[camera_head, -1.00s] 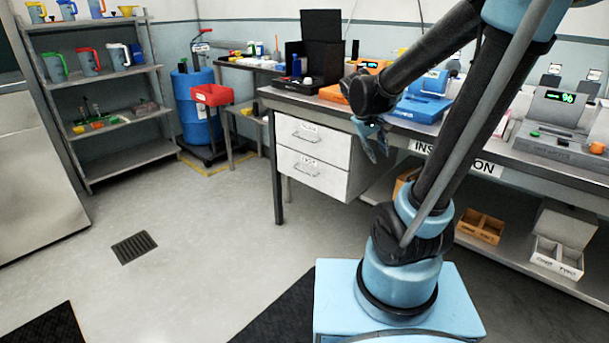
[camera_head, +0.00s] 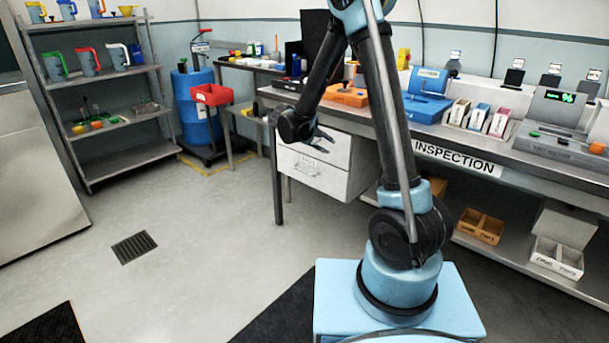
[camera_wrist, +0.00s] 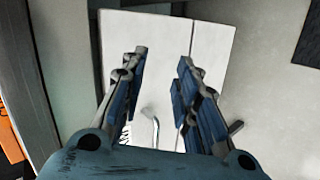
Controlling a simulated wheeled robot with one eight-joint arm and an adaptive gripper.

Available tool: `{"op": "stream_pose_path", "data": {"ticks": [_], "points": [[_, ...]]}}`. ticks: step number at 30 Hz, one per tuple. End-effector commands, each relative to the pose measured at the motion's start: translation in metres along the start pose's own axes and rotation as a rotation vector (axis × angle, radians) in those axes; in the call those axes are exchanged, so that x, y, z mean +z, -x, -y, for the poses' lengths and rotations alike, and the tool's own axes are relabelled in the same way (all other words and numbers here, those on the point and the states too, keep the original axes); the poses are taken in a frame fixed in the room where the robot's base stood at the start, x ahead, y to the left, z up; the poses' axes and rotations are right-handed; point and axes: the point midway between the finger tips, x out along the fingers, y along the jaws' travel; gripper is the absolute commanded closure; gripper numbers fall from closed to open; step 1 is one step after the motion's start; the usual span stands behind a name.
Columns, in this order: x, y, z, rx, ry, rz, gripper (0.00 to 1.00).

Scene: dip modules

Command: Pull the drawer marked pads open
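Two white drawers sit one above the other under the bench's left end. The upper drawer (camera_head: 342,152) is partly hidden by my arm and gripper. The lower drawer (camera_head: 325,181) shows its bar handle (camera_head: 307,170) and a small label. Both drawers look shut. The labels are too small or hidden to read, so I cannot tell which says pads. My gripper (camera_head: 322,140) is in front of the upper drawer. In the wrist view, my gripper (camera_wrist: 163,55) is open and empty, facing the white fronts. A handle (camera_wrist: 152,125) shows between its fingers.
The bench top carries an orange device (camera_head: 345,95), a blue device (camera_head: 428,98) and a grey display unit (camera_head: 555,115). Open bins (camera_head: 480,225) stand on the lower shelf. A blue drum (camera_head: 197,120) stands back left. The floor before the drawers is clear.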

Motion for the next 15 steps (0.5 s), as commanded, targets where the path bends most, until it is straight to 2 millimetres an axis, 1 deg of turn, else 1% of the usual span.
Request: {"op": "stream_pose_path", "data": {"ticks": [1,6,11,15], "points": [[-0.014,0.000,0.012,0.023,0.012,-0.012,0.71],[-0.048,0.000,0.049,0.103,0.045,-0.046,0.71],[-0.076,0.002,0.088,0.180,0.071,-0.079,0.71],[-0.095,0.004,0.126,0.246,0.091,-0.111,0.71]]}}
